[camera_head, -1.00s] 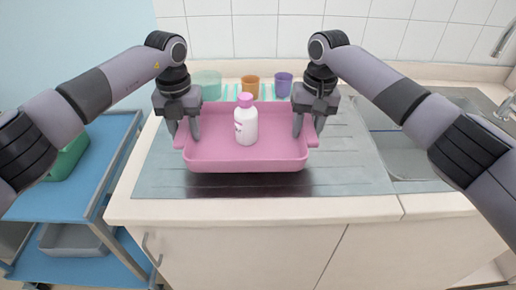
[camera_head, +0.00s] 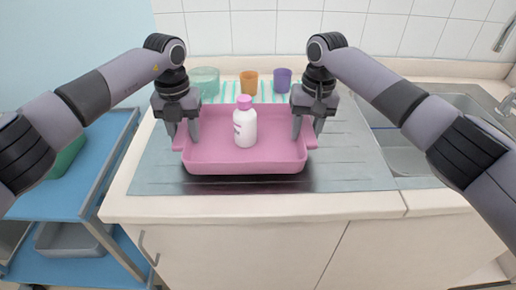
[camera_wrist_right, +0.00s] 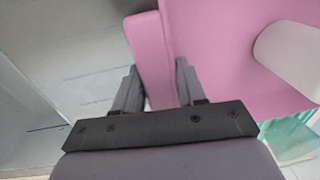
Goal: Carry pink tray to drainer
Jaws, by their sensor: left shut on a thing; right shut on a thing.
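The pink tray (camera_head: 245,168) is held level between my two grippers above the metal drainer (camera_head: 350,160); a dark shadow shows under its front edge. A white bottle with a pink cap (camera_head: 245,125) stands upright in the tray. My left gripper (camera_head: 183,138) is shut on the tray's left handle. My right gripper (camera_head: 307,136) is shut on its right handle. In the right wrist view the fingers (camera_wrist_right: 160,95) close on either side of the pink handle (camera_wrist_right: 150,55). Whether the tray touches the drainer is hard to tell.
Behind the tray stand a teal container (camera_head: 206,82), an orange cup (camera_head: 249,80) and a purple cup (camera_head: 282,79) on a striped mat (camera_head: 229,92). A sink (camera_head: 405,158) is at the right. A blue cart (camera_head: 100,165) stands at the left.

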